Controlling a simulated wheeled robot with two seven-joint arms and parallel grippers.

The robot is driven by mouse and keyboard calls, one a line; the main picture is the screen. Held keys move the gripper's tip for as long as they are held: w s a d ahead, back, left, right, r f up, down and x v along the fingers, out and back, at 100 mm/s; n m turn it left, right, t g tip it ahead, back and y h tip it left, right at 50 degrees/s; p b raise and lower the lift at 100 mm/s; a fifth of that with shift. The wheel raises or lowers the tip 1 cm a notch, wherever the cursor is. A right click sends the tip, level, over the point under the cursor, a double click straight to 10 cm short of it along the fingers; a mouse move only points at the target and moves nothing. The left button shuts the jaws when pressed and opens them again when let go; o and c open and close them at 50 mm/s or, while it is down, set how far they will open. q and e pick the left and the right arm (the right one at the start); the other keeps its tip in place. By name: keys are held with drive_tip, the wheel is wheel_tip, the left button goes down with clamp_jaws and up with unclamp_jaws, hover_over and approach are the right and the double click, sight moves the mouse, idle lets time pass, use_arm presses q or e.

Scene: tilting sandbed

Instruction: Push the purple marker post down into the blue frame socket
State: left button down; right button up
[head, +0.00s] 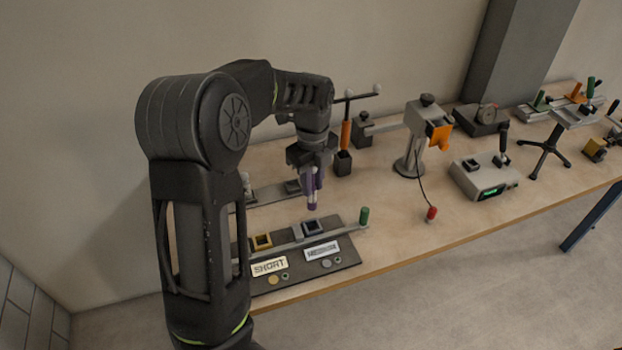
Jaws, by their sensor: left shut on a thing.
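My left gripper (312,175) points down over the bench and is shut on the purple marker post (312,200). The post hangs upright, its lower end showing below the fingers. The blue frame socket (313,227) sits on a dark base board, a little below the post in the picture. The post looks apart from the socket; the exact height between them is hard to tell. A yellow frame socket (262,241) is to the left of the blue one on the same board. My right gripper is not in view.
The dark board (345,262) carries labels and a green-handled bar (364,216). An orange tool in a black holder (343,162) stands close behind my gripper. A grey stand with an orange part (410,150) and a grey box (484,176) are to the right.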

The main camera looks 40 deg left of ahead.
sight(312, 208)
use_arm(q)
drive_tip(key=shift+d, duration=0.15)
drive_tip(key=shift+f+b, duration=1.35)
drive_tip(key=shift+f, duration=0.45)
drive_tip(key=shift+f+b, duration=2.05)
drive_tip(key=shift+f, duration=0.8)
drive_tip(key=c, duration=1.2)
unclamp_jaws()
drive_tip(key=shift+r+b, duration=0.4)
drive_tip(key=shift+r, duration=3.55)
